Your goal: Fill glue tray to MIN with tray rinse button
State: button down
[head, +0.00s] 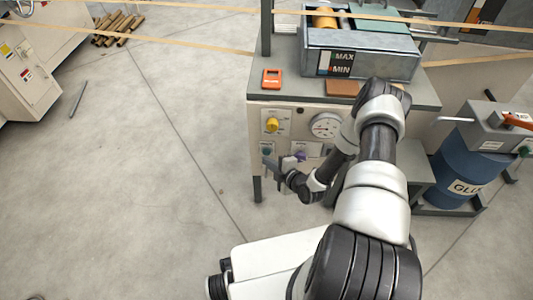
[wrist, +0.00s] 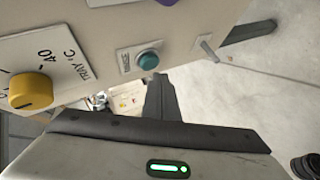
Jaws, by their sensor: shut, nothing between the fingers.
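The teal tray rinse button (wrist: 148,60) sits on the machine's front panel beside a small label that appears to read RINSE. In the head view the button (head: 265,148) is just above my fingertips. My gripper (head: 269,164) is shut and empty, low in front of the panel. In the wrist view its dark finger (wrist: 163,100) points up toward the button, seemingly with a gap; I cannot tell if they touch. The glue tray (head: 398,66) is on top of the machine. Its level window (head: 336,64) has MAX and MIN marks; the level is too small to read.
A yellow tray temperature knob (wrist: 30,90) and a round gauge (head: 325,124) are on the same panel. An orange device (head: 272,78) lies on the machine top. A blue glue drum (head: 452,165) stands at the right. The floor to the left is mostly clear.

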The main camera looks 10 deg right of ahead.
jog(key=shift+w, duration=0.1)
jog(key=shift+w+d, duration=0.15)
jog(key=shift+w, duration=0.15)
jog(key=shift+w+d+b, duration=0.2)
jog(key=shift+w+b, duration=0.25)
jog(key=shift+b, duration=0.1)
dwell(2.4)
dwell(0.3)
jog(key=shift+s+a, duration=0.3)
jog(key=shift+s, duration=0.55)
jog(key=shift+s+a+p, duration=0.25)
jog(key=shift+s+p, duration=0.05)
jog(key=shift+s, duration=0.5)
jog(key=shift+s+a+p, duration=0.25)
jog(key=shift+s+a, duration=0.05)
jog(key=shift+s, duration=0.5)
jog(key=shift+s+a+p, duration=0.25)
jog(key=shift+s+p, duration=0.05)
jog(key=shift+s, duration=0.5)
